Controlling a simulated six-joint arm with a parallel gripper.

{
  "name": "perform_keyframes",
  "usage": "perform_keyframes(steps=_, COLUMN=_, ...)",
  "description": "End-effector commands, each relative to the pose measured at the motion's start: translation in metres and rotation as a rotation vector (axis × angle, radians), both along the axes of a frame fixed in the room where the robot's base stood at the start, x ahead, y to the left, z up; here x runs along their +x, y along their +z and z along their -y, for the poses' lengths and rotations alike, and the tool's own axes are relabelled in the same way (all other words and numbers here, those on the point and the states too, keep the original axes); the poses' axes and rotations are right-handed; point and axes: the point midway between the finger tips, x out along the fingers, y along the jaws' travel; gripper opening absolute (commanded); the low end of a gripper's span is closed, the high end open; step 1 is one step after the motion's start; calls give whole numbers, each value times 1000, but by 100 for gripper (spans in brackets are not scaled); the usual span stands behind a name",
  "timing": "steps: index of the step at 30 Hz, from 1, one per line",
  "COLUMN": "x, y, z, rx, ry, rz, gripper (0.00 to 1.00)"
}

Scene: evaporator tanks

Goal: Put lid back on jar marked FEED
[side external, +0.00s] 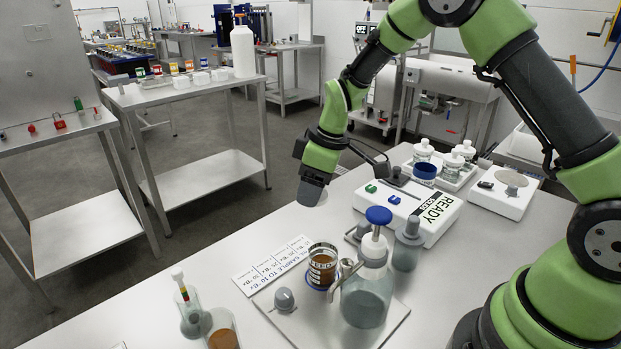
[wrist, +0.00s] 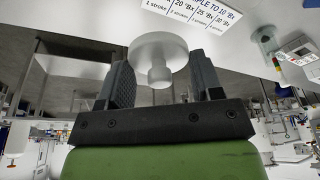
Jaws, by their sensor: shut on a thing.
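My gripper (side external: 311,188) hangs above the white table, up and behind the FEED jar in the side view. The wrist view shows its two dark fingers (wrist: 161,70) on either side of a pale grey round lid (wrist: 157,46) with a stubby knob facing the camera. The gripper is shut on this lid. In the side view the lid cannot be told apart from the gripper tip. The jar cannot be made out in the wrist view.
A pump bottle with a blue top (side external: 368,285) stands close right of the jar, its spout near it. A grey knob (side external: 284,299) sits on the board at left. A READY unit (side external: 413,205) is behind. Two containers (side external: 222,328) stand front left.

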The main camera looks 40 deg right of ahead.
Motion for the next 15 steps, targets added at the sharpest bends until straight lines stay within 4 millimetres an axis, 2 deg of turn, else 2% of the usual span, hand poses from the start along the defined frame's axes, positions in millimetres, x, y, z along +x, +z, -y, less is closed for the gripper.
perform_keyframes(steps=9, x=-51, y=18, z=-34, rx=2, ry=601, rz=-1, gripper=38)
perform_keyframes(steps=15, x=-70, y=24, z=-45, rx=0, ry=820, rz=-1, gripper=38)
